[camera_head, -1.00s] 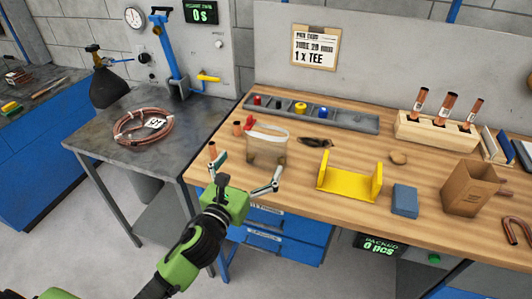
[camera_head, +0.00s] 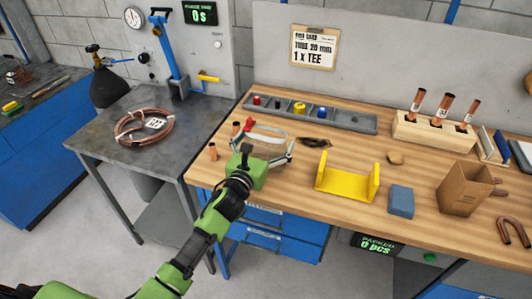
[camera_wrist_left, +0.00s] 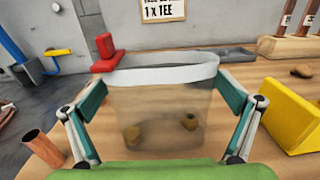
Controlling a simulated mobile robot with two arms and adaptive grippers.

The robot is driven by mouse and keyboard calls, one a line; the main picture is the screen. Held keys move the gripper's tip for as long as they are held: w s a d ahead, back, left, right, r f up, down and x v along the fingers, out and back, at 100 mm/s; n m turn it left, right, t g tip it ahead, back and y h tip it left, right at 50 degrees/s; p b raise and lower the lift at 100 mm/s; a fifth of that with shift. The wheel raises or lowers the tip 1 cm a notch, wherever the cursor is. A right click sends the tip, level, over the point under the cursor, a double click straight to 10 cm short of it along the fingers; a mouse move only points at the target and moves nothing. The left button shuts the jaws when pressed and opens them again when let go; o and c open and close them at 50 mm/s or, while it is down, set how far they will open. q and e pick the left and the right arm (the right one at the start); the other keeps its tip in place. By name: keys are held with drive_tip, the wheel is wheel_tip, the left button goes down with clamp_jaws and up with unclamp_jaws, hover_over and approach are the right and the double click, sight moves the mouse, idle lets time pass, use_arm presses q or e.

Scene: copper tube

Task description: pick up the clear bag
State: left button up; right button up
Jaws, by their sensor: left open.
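The clear bag (camera_wrist_left: 160,115) stands upright on the wooden bench, with a pale band along its top edge and brownish pieces showing in or through it. In the head view its pale rim (camera_head: 266,132) shows just beyond my left gripper, which hides most of the bag. My left gripper (camera_head: 268,152) is open. In the left wrist view its two fingers (camera_wrist_left: 162,105) stand on either side of the bag, with the bag between them. I cannot tell whether they touch it. My right gripper is not in view.
A red part (camera_wrist_left: 105,53) is at the bag's left top corner. Copper pieces (camera_head: 213,152) stand left of the bag. A yellow bracket (camera_head: 345,185) and a blue block (camera_head: 401,201) are to the right. A grey parts tray (camera_head: 345,121) lies behind. A cardboard box (camera_head: 463,190) stands farther right.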

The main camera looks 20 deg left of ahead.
use_arm(q)
drive_tip(key=c, duration=1.2)
drive_tip(key=shift+c, duration=0.2)
